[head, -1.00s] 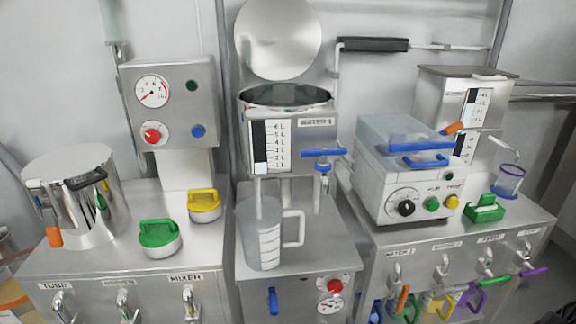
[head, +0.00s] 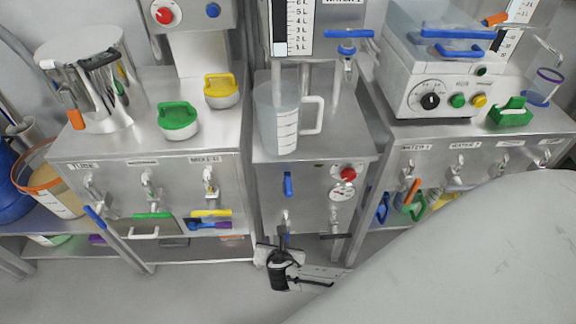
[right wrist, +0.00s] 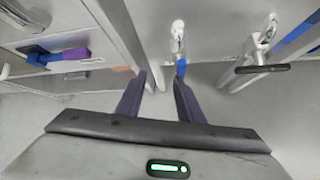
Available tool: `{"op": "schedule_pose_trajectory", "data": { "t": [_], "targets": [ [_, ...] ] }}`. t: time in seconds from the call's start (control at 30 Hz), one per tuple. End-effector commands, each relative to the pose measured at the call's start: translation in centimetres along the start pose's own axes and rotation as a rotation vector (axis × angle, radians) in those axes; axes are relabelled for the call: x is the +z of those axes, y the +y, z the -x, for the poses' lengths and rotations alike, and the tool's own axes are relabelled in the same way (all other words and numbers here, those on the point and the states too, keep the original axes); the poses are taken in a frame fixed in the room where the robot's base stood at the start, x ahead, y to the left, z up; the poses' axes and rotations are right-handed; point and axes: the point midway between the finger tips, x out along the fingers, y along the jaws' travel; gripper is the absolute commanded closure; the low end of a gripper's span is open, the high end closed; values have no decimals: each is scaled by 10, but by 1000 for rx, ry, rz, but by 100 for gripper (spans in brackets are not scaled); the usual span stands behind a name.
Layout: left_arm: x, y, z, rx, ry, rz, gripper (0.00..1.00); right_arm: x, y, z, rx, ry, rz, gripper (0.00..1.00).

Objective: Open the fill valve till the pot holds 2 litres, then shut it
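A tank labelled WATER with a level scale (head: 293,27) is cut by the top edge of the head view. A blue-handled valve (head: 347,34) is on its right. Below stands a clear jug (head: 277,118) with marks and a white handle; I cannot tell its level. On the middle cabinet's front are a blue upright handle (head: 288,184) and a low tap (head: 284,220). My right gripper (head: 284,254) is just below this tap. In the right wrist view its fingers (right wrist: 160,80) are apart and empty, with a blue-handled tap (right wrist: 180,68) beyond the right fingertip. My left gripper is out of view.
A red knob (head: 348,174) and a gauge (head: 342,190) are on the middle cabinet. A steel pot (head: 85,85) and green and yellow lidded dishes stand on the left cabinet. A white machine (head: 430,75) stands on the right. My arm covers the lower right.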

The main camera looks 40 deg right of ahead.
Motion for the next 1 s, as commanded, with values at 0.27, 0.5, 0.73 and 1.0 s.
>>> {"op": "schedule_pose_trajectory", "data": {
  "t": [0.27,0.5,0.73,1.0],
  "targets": [
    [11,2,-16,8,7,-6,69,-24,4,21,7,183,122,66],
    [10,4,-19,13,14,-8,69,-61,-46,45,-87,335,230,66],
    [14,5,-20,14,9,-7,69,-49,-49,33,-101,347,236,66],
    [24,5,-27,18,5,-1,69,-8,-40,-7,-99,345,235,66]
  ]
}}
